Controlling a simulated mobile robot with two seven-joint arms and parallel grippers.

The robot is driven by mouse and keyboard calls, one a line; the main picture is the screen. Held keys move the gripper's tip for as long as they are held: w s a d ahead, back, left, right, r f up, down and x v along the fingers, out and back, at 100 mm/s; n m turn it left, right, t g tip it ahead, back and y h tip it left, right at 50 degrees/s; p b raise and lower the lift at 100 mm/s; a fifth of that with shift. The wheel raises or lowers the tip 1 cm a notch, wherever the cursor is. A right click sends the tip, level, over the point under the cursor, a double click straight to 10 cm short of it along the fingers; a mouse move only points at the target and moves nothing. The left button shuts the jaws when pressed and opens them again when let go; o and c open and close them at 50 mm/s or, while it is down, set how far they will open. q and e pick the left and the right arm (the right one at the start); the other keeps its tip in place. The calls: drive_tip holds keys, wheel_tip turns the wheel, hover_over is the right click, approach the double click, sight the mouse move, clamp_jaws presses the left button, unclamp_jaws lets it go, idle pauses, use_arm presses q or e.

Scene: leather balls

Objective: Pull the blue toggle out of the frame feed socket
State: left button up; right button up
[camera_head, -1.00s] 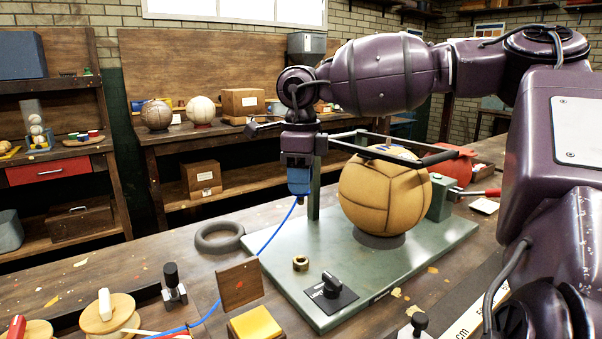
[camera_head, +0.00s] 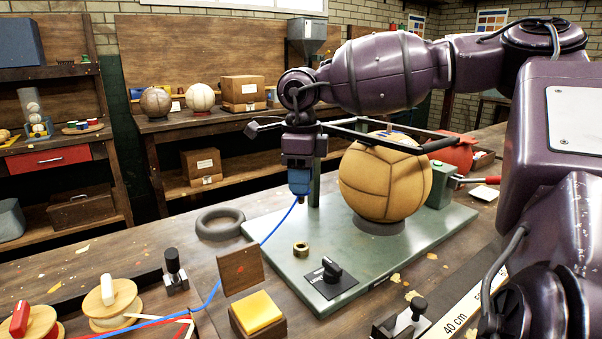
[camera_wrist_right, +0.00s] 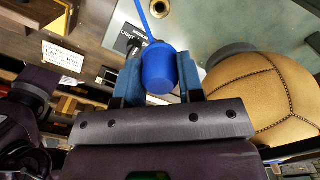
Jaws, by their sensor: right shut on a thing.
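The blue toggle (camera_wrist_right: 158,72) is a rounded blue knob with a blue cord (camera_wrist_right: 143,18) running away from it in the right wrist view. My right gripper (camera_head: 299,190) is shut on it, one finger on each side. In the head view the fingers point down above the green base plate (camera_head: 262,249), beside its upright post, and mostly hide the toggle. The blue cord (camera_head: 279,222) hangs from the fingertips down to the left. I cannot make out the frame feed socket or whether the toggle sits in it. My left gripper is not in view.
A tan leather ball (camera_head: 385,181) stands on the plate, right of my gripper, below a dark frame (camera_head: 372,137). A brass ring (camera_head: 300,249) and a black rotary switch (camera_head: 330,272) are on the plate. A dark rubber ring (camera_head: 219,223) lies left. Spools (camera_head: 110,307) stand front left.

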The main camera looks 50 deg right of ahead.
sight(301, 203)
drive_tip(key=shift+f, duration=0.65)
drive_tip(key=shift+f, duration=0.3)
drive_tip(key=shift+f, duration=1.1)
drive_tip(key=shift+f, duration=0.35)
drive_tip(key=shift+f, duration=0.35)
